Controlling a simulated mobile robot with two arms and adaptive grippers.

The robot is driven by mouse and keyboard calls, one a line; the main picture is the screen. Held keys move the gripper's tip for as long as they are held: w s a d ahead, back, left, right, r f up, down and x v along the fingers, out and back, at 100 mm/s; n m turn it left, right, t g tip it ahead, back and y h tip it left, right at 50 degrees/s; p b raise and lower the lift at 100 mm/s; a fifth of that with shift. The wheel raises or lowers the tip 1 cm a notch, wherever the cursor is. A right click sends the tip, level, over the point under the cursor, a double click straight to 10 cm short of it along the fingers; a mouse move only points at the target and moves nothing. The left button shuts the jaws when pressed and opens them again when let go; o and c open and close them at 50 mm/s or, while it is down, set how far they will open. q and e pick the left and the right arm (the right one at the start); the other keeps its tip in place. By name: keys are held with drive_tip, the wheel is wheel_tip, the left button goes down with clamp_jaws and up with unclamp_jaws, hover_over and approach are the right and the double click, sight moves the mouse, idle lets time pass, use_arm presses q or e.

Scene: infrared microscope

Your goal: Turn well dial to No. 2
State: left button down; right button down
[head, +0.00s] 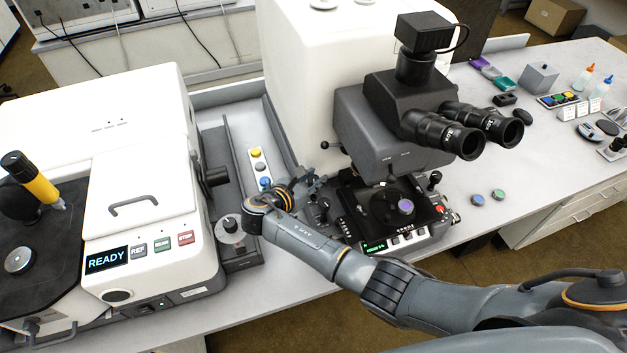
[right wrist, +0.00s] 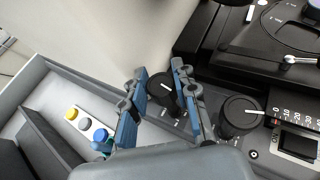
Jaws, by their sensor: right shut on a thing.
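In the right wrist view a small black dial (right wrist: 162,89) with a white pointer line sits between the fingers of my right gripper (right wrist: 158,98). The gripper is shut on the dial, with one blue-grey finger on each side. White marks lie on the panel below the dial; I cannot read which one the pointer matches. In the head view my right gripper (head: 312,186) is at the left side of the microscope (head: 395,140), and the dial is hidden there. My left gripper is not in view.
A larger black knob (right wrist: 239,116) with a white line stands right of the right finger, beside a numbered scale (right wrist: 292,114). A strip with yellow, grey and blue buttons (head: 258,167) lies left of the gripper.

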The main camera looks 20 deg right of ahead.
drive_tip(key=m+g+h+b, duration=0.1)
drive_tip(key=m+g+b, duration=0.1)
drive_tip(key=b, duration=0.1)
drive_tip(key=m+g+h+b, duration=0.1)
drive_tip(key=m+g+b, duration=0.1)
drive_tip(key=g+b, duration=0.1)
drive_tip(key=m+g+b, duration=0.3)
drive_tip(key=b, duration=0.2)
drive_tip(key=shift+f+h, duration=0.25)
drive_tip(key=shift+h, duration=0.15)
drive_tip(key=shift+r+m+g+b, duration=0.2)
drive_tip(key=shift+m+g+b, duration=0.6)
drive_tip(key=shift+b, duration=0.65)
drive_tip(key=c, duration=1)
unclamp_jaws()
drive_tip(key=shift+d+r, duration=0.1)
drive_tip(key=shift+r, duration=0.1)
